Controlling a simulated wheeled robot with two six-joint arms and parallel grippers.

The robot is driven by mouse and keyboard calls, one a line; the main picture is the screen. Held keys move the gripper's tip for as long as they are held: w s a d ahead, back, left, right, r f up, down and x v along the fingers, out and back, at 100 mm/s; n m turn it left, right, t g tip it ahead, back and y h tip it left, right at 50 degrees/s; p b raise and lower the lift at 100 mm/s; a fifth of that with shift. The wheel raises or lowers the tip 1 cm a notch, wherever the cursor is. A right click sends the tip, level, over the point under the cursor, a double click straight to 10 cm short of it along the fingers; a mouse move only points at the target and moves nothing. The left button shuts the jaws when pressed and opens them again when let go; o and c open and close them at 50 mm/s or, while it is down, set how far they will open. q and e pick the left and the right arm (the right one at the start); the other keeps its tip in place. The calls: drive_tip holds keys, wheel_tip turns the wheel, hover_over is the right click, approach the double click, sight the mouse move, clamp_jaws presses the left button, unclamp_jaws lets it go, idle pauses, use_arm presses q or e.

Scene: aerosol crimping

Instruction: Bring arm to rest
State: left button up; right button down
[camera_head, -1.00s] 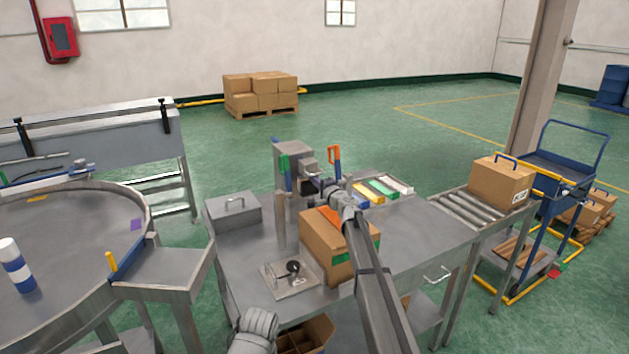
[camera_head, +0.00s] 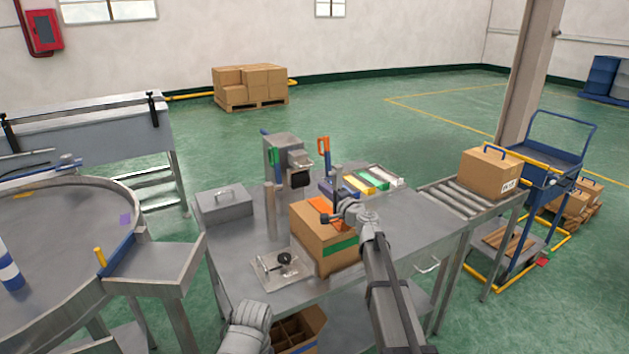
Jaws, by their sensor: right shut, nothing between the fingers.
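My right arm (camera_head: 385,285) reaches in from the bottom right. Its gripper (camera_head: 332,212) is shut and empty. It shows in front of the upper part of the cardboard box (camera_head: 325,248) with an orange top and a green band on the steel table (camera_head: 410,240). I cannot tell whether it touches the box. The grey machine (camera_head: 283,150) with a dark head stands behind it at the back of the table.
A steel plate with a black knob (camera_head: 280,265) lies left of the box. A lidded metal case (camera_head: 224,204) and a tray of coloured strips (camera_head: 375,180) stand behind. A roller conveyor (camera_head: 462,200) with a carton (camera_head: 490,173) is right. A round table (camera_head: 60,250) is left.

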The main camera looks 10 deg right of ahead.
drive_tip(key=s+a+f+n+g+y+p, duration=0.2)
drive_tip(key=s+a+f+n+g, duration=0.3)
drive_tip(key=s+a, duration=0.5)
drive_tip(key=s+a+f+n+g+y+p, duration=0.1)
drive_tip(key=s+a+f+n+g, duration=0.2)
drive_tip(key=s+a+n+g, duration=0.45)
drive_tip(key=s+a+f+n+g+h+p, duration=0.1)
drive_tip(key=s+f+n+h, duration=0.15)
drive_tip(key=s, duration=0.65)
drive_tip(key=s+a+f+n+g+h+p, duration=0.15)
drive_tip(key=s+f, duration=0.25)
drive_tip(key=s, duration=0.5)
drive_tip(key=s+d+n+g+h+p, duration=0.1)
drive_tip(key=s+d+g+h, duration=0.1)
drive_tip(key=s+d+h, duration=0.4)
drive_tip(key=s+d, duration=0.1)
drive_tip(key=s, duration=0.3)
drive_tip(key=shift+s+d+f+h, duration=0.25)
drive_tip(key=shift+h, duration=0.05)
